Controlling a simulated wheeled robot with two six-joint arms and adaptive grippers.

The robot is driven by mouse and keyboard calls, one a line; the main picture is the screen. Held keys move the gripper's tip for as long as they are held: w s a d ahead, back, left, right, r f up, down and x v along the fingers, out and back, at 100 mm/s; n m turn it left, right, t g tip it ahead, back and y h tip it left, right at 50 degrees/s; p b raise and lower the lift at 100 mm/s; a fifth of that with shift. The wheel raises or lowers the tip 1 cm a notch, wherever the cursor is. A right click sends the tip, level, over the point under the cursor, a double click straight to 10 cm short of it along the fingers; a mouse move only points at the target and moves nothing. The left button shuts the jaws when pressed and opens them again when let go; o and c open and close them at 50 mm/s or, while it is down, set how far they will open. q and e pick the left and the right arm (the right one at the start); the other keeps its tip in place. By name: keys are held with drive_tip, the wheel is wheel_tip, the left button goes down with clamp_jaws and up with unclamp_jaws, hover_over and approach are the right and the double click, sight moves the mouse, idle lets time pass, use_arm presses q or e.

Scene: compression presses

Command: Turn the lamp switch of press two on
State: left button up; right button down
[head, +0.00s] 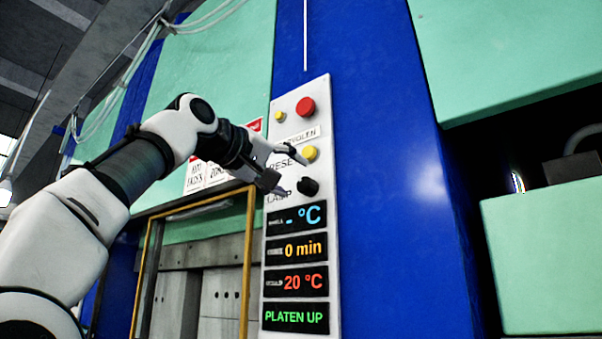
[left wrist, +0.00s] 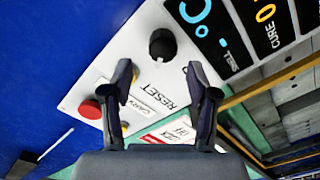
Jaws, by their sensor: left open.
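The lamp switch (head: 308,187) is a black rotary knob on the white control panel (head: 334,230), beside a partly hidden label that seems to read LAMP. It also shows in the left wrist view (left wrist: 162,45), with a small pale mark at its edge. My left gripper (head: 292,174) is open and empty in front of the panel. In the left wrist view its two fingertips (left wrist: 158,68) are spread, and the knob appears just beyond the gap between them. I see no contact with the knob. Whether this is press two cannot be read here. My right gripper is not in view.
A yellow button (head: 310,154) sits just above the knob, near one finger. A red button (head: 306,107) and a small yellow one (head: 279,117) are higher. Displays below include a green PLATEN UP (head: 294,317). A blue column (head: 390,150) stands right; a yellow-framed door (head: 249,260) is left.

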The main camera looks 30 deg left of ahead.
sight(303, 182)
use_arm(q)
drive_tip(key=w, duration=0.3)
drive_tip(key=w+p, duration=0.1)
drive_tip(key=w, duration=0.1)
drive_tip(key=shift+w+d+f, duration=0.1)
drive_tip(key=shift+d+f, duration=0.2)
drive_tip(key=shift+f, duration=0.05)
drive_tip(key=shift+s+r, duration=0.1)
drive_tip(key=shift+s, duration=0.25)
clamp_jaws()
drive_tip(key=shift+m, duration=0.4)
drive_tip(key=m, duration=0.5)
drive_tip(key=shift+s, duration=0.1)
drive_tip(key=m, duration=0.6)
drive_tip(key=shift+d, duration=0.15)
drive_tip(key=shift+m, duration=0.3)
